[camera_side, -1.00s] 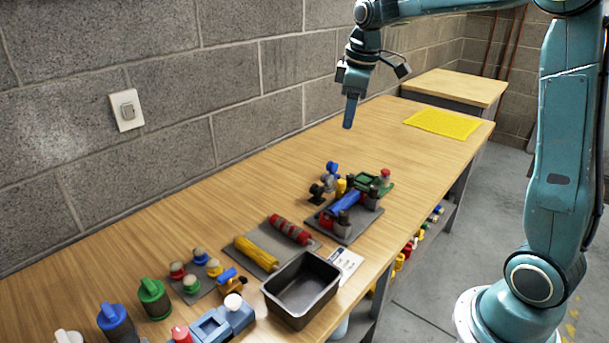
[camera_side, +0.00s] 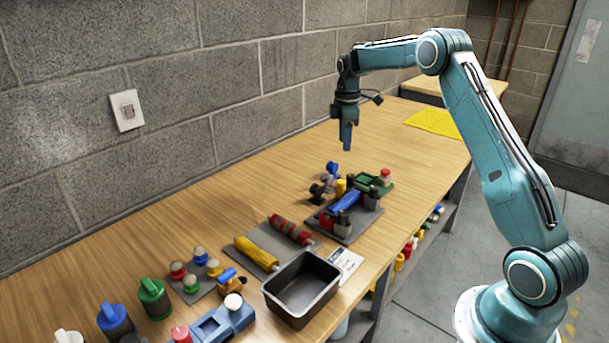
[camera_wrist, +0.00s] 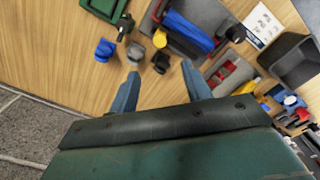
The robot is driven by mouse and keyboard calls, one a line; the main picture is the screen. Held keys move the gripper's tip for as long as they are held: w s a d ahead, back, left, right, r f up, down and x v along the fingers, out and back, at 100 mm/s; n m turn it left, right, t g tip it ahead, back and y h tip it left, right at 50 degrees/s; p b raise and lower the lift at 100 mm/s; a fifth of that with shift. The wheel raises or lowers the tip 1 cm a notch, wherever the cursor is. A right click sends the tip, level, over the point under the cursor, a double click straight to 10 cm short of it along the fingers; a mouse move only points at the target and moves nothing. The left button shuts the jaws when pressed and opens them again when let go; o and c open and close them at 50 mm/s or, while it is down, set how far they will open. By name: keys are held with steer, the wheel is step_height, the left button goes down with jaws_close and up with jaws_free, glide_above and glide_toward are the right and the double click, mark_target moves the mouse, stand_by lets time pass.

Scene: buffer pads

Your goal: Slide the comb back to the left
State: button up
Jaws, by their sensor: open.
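I cannot make out for certain which thing is the comb. A grey pad tray (camera_side: 345,236) at the table's right part holds a ribbed blue piece (camera_side: 346,203), which also shows in the wrist view (camera_wrist: 187,32), with small dark and yellow pieces around it. My gripper (camera_side: 346,143) points down in the air above the table, behind these things in the side view. In the wrist view my gripper (camera_wrist: 160,85) has its two blue fingers apart with nothing between them.
A black open bin (camera_side: 302,289) stands near the front edge. Left of it, a grey plate carries a yellow roller (camera_side: 256,253) and a red roller (camera_side: 291,230). Several stamps and bottles stand further left. A yellow mat (camera_side: 431,121) lies at the far end; the table between is clear.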

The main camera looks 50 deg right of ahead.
mark_target(341, 181)
steer(key=shift+f, duration=0.15)
steer(key=shift+f, duration=6.8)
steer(key=shift+c, duration=0.5)
jaws_close()
